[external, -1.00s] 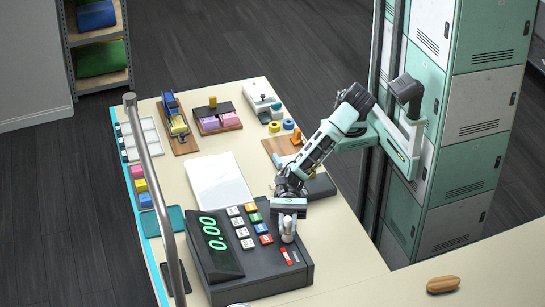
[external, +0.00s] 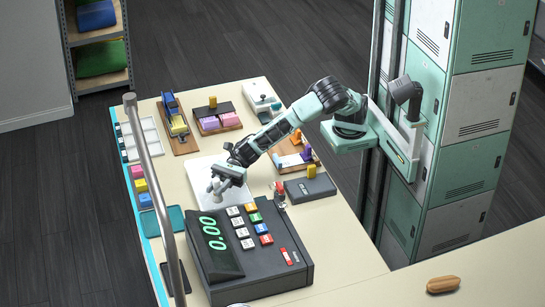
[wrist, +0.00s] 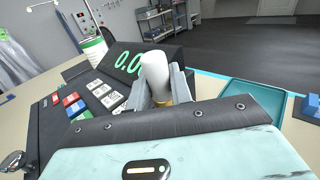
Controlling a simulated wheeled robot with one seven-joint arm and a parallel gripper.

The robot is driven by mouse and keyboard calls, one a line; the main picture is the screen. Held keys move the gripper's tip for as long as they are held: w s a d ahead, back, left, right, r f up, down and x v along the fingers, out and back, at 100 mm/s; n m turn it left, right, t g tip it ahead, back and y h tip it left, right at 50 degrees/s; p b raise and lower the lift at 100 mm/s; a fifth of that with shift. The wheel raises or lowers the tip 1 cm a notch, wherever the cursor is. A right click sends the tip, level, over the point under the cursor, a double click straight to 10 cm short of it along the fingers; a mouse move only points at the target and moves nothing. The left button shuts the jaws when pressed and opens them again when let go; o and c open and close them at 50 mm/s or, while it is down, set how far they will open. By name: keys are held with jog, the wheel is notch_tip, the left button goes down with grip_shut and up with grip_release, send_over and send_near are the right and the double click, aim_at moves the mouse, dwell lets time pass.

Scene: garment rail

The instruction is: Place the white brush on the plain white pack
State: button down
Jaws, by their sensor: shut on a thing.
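My gripper (external: 218,186) is shut on the white brush, which shows in the wrist view (wrist: 157,72) as a rounded white body with a yellowish part low between the jaws. In the external view the brush (external: 216,188) is at the jaws, over the plain white pack (external: 196,170). The pack is a flat white slab lying on the counter behind the cash register. My gripper and forearm hide part of it. I cannot tell whether the brush touches the pack.
The dark cash register (external: 250,250) with a green display stands just in front. A dark box (external: 310,188) and a small red item (external: 280,192) are to the right. Wooden trays (external: 180,130) stand farther back. A metal rail (external: 150,180) runs along the left side.

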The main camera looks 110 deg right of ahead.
jog(key=s+d+r+m+t+h+p, duration=0.1)
jog(key=s+d+m+t+h+p, duration=0.25)
jog(key=s+d+h, duration=0.35)
jog(key=s+d+r+m+t+h+p, duration=0.2)
jog(key=s+d+m+h, duration=0.3)
jog(key=d, duration=0.4)
jog(key=shift+g+h, duration=0.25)
jog(key=shift+h, duration=0.05)
jog(key=f, duration=0.3)
jog(key=w+f, duration=0.1)
jog(key=f, duration=0.2)
jog(key=f+b, duration=0.1)
jog(key=f, duration=0.2)
jog(key=shift+w+f, duration=0.2)
jog(key=shift+f, duration=0.15)
jog(key=c, duration=1.3)
grip_release()
jog(key=shift+f, duration=0.1)
jog(key=shift+o, duration=0.2)
